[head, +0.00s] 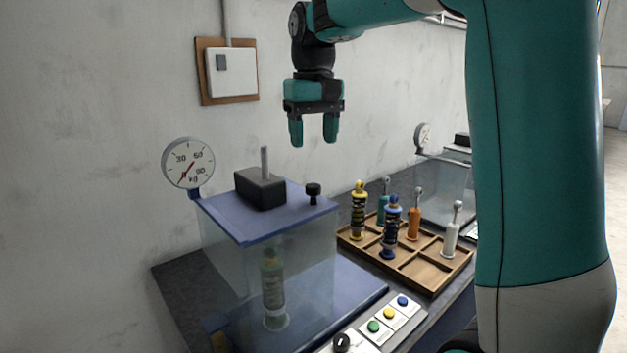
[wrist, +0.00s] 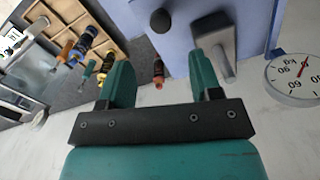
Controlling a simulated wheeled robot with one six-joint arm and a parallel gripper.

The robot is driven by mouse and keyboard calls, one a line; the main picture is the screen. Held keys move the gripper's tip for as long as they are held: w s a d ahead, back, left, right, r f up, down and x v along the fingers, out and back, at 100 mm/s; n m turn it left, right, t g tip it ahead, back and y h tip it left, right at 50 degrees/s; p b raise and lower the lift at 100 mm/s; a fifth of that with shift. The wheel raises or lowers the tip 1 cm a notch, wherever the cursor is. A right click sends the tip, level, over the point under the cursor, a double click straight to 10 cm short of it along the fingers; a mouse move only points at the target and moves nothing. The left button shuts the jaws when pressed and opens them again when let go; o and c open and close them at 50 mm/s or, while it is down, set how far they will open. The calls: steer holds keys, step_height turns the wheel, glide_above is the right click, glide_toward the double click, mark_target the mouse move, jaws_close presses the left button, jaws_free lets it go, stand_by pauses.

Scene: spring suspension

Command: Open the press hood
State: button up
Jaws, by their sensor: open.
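The press hood (head: 264,213) is a box with a blue top and clear walls, and it is lowered over the press on the dark bench. A black knob (head: 313,192) stands on its top at the right, beside a dark block with a grey rod (head: 262,184). A shock absorber (head: 272,285) stands inside, seen through the clear wall. My gripper (head: 314,143) is open and empty, pointing down above the hood and apart from it. In the wrist view, the knob (wrist: 161,20) shows at the top, beyond my open fingers (wrist: 171,80).
A wooden tray (head: 432,273) with several coloured shock absorbers and plungers stands right of the hood. A round gauge (head: 188,163) is at the hood's left. Coloured buttons (head: 388,313) are in front. A second press (head: 447,190) stands further back. The wall is close behind.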

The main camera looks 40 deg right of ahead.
mark_target(313, 185)
step_height(313, 185, down, 9)
steer(key=shift+f+p, duration=0.2)
steer(key=shift+p, duration=0.25)
jaws_close()
steer(key=shift+r, duration=0.1)
